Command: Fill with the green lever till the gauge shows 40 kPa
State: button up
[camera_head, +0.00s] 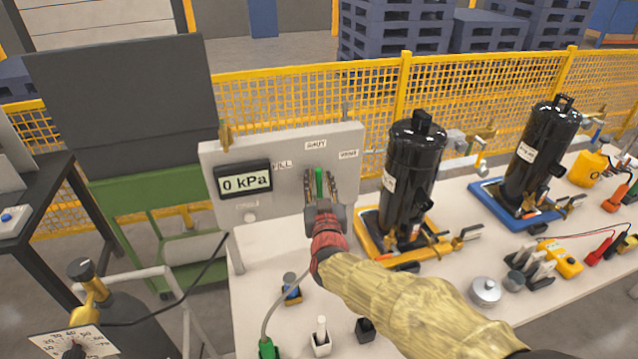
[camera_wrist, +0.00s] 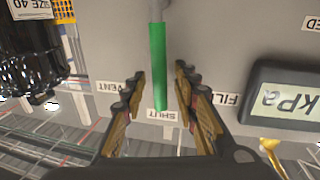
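The green lever (camera_head: 319,184) is on the grey panel (camera_head: 280,150), below the SHUT label, between the FILL label and the VENT label. In the wrist view the lever (camera_wrist: 158,65) points at the SHUT label. The gauge display (camera_head: 245,180) on the panel reads 0 kPa; part of it shows in the wrist view (camera_wrist: 290,97). My gripper (camera_head: 320,185) is in front of the panel at the lever. In the wrist view the fingers (camera_wrist: 160,95) are apart, one on each side of the lever's end, with a gap on both sides.
Two black compressors stand right of the panel, the nearer (camera_head: 410,175) on a yellow tray, the farther (camera_head: 540,150) on a blue one. The white table (camera_head: 265,265) carries small parts and a yellow meter (camera_head: 560,258). A gas bottle (camera_head: 135,325) with a dial stands front left.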

jog(key=shift+w, duration=0.2)
jog(key=shift+c, duration=0.8)
grip_shut()
